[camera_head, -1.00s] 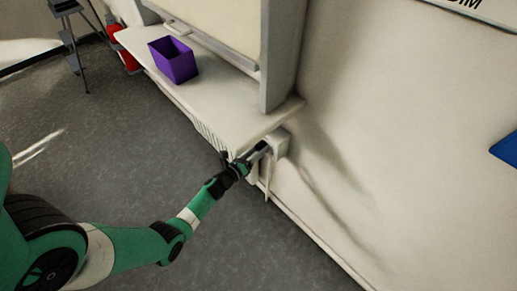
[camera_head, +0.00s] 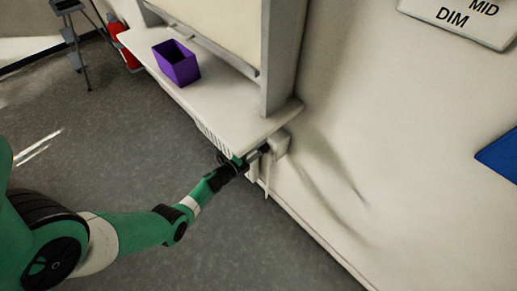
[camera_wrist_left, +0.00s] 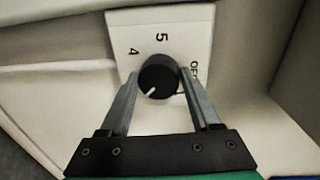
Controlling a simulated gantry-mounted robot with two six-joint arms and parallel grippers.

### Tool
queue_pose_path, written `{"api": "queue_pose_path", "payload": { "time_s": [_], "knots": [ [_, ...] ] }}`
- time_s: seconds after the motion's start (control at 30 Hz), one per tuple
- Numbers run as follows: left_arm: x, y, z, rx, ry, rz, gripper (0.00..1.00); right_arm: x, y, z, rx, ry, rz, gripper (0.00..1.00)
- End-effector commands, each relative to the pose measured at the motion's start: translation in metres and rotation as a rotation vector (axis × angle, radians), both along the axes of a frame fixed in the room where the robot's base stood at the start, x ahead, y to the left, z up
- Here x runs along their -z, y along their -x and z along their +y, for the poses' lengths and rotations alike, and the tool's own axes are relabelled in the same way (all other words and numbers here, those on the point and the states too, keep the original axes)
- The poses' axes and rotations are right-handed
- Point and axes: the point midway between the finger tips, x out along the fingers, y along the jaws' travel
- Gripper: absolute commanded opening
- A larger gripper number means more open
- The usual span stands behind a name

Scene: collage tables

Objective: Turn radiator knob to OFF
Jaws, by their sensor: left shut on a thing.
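The radiator knob (camera_wrist_left: 158,76) is round and black, with a white pointer mark at its lower left. It sits on a white dial plate (camera_wrist_left: 145,22) marked 4, 5 and OFF; the OFF label (camera_wrist_left: 195,68) is at the right, partly covered by a finger. My left gripper (camera_wrist_left: 160,82) has one finger on each side of the knob and is shut on it. In the head view, my left gripper (camera_head: 256,155) reaches the white valve box (camera_head: 280,145) beside the radiator, and the knob is hidden there. My right gripper is not in view.
A white shelf (camera_head: 215,105) runs above the radiator grille (camera_head: 214,138), close over my left gripper, with a purple box (camera_head: 178,66) on it. A red extinguisher (camera_head: 118,35) and a stand (camera_head: 78,50) are at the back left. Floor to the left is clear.

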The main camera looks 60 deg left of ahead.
Motion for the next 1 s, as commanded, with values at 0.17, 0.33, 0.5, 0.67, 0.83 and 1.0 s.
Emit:
{"api": "queue_pose_path", "payload": {
  "time_s": [0.17, 0.33, 0.5, 0.67, 0.83, 1.0],
  "knots": [
    [-0.0016, 0.0000, 0.0010, 0.000, 0.156, -0.055, 0.08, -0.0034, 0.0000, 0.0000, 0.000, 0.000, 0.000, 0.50],
    [-0.0010, 0.0000, 0.0013, 0.001, 0.309, -0.107, 0.08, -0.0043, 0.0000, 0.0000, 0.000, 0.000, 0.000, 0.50],
    [-0.0008, 0.0001, 0.0020, 0.001, 0.461, -0.159, 0.08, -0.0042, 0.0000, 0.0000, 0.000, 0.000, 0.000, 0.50],
    [-0.0002, 0.0001, 0.0020, 0.001, 0.606, -0.207, 0.08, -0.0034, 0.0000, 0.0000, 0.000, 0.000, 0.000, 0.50],
    [0.0000, 0.0000, 0.0023, 0.003, 0.758, -0.260, 0.08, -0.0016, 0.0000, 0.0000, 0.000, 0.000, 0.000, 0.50],
    [0.0006, 0.0002, 0.0027, 0.003, 0.910, -0.312, 0.08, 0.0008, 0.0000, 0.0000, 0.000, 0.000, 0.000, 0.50]
  ]
}}
